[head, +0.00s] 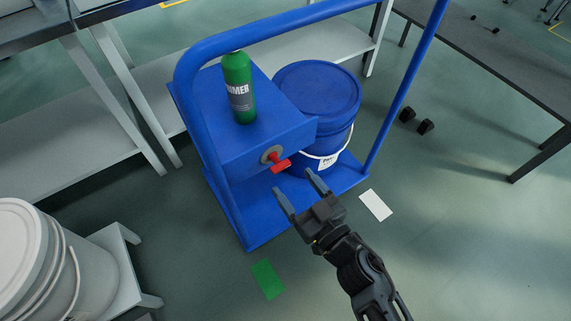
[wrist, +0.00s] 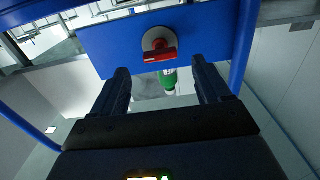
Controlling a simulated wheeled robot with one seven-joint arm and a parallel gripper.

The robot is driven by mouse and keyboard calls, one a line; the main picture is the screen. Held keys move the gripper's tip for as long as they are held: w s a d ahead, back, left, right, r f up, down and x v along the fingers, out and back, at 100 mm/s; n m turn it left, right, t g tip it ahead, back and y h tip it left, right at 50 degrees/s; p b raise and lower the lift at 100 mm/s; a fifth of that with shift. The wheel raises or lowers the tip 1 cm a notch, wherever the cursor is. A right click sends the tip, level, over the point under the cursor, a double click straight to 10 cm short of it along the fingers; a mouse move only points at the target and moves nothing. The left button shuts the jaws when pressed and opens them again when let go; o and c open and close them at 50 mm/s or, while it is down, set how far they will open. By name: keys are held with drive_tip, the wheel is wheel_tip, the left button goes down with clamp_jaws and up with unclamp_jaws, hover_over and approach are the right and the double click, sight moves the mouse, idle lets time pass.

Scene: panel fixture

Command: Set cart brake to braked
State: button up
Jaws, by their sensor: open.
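The blue cart (head: 235,222) stands in the middle of the head view. A red brake handle (head: 281,166) on a round grey disc (head: 268,154) sits on the front face of its blue box (head: 232,147). In the wrist view the red handle (wrist: 160,56) lies roughly crosswise below the centre of the grey disc (wrist: 155,40). My gripper (head: 294,181) is open and empty, just in front of the handle. In the wrist view its two fingers (wrist: 160,66) stand either side of the handle, apart from it. No braked or released marking is readable.
A green bottle (head: 239,88) stands on the box and a blue bucket (head: 315,95) beside it. The cart's blue tube frame (head: 187,95) rises around them. A white bucket (head: 28,265) is at lower left. Green (head: 268,279) and white (head: 375,204) rectangles lie on the floor.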

sight(283, 169)
drive_tip(key=b+x, duration=0.1)
drive_tip(key=x, duration=0.5)
drive_tip(key=shift+w+a, duration=0.25)
drive_tip(key=shift+w, duration=0.05)
drive_tip(key=shift+c, duration=0.2)
drive_tip(key=c, duration=1)
